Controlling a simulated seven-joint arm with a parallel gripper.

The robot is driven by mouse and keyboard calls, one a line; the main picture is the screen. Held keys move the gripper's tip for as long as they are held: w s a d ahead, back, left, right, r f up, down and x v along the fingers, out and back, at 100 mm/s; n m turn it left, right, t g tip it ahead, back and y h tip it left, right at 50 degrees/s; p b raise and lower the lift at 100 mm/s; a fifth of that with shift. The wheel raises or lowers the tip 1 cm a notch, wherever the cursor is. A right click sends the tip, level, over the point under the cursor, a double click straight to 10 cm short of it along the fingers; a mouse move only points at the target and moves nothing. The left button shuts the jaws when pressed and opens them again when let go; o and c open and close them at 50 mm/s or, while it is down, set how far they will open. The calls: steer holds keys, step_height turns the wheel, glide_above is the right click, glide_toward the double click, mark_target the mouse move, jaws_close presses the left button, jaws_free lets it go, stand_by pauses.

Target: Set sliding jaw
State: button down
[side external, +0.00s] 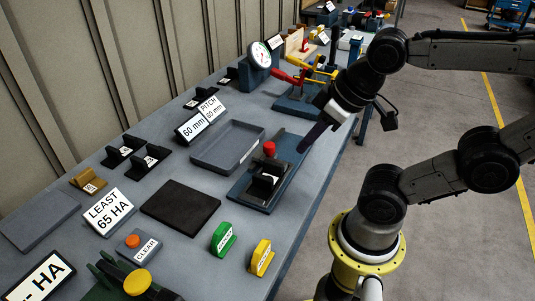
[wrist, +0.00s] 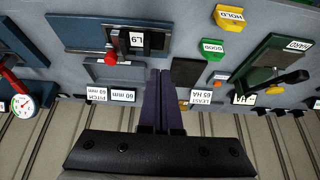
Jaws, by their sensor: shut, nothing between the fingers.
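The sliding jaw (side external: 264,184) is a black block with a red knob (side external: 269,149), sitting on a blue base plate (side external: 245,197). In the wrist view the jaw (wrist: 125,42) is near the right end of its plate (wrist: 75,32), with a white number label and the red knob (wrist: 111,59) on its lower left. My gripper (side external: 303,148) has dark purple fingers, shut and empty. In the side view they appear near the plate's far end, apart from the knob; their height above it is unclear. In the wrist view my fingertips (wrist: 166,72) are right of and below the knob.
Green (side external: 223,239) and yellow (side external: 260,257) blocks stand near the front edge. A dial gauge (side external: 258,55) and a red-handled fixture (side external: 290,77) stand farther back.

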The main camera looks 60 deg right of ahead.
steer(key=c, duration=1.2)
jaws_free()
steer(key=o, duration=0.7)
steer(key=w+r+m, duration=0.2)
steer(key=r, duration=0.1)
steer(key=shift+w+d+g, duration=0.2)
steer(key=shift+d+g, duration=0.15)
steer(key=shift+g, duration=0.05)
steer(key=shift+o, duration=0.2)
steer(key=w+d+r+m+g, duration=0.1)
steer(key=w+d+m, duration=0.2)
steer(key=w, duration=0.3)
steer(key=shift+d+r+m+g+h, duration=0.2)
steer(key=shift+m+g+h, duration=0.1)
steer(key=shift+g, duration=0.1)
steer(key=m+g, duration=0.3)
glide_above(269, 144)
step_height(269, 144, down, 6)
step_height(269, 144, down, 14)
steer(key=shift+r, duration=0.25)
jaws_close()
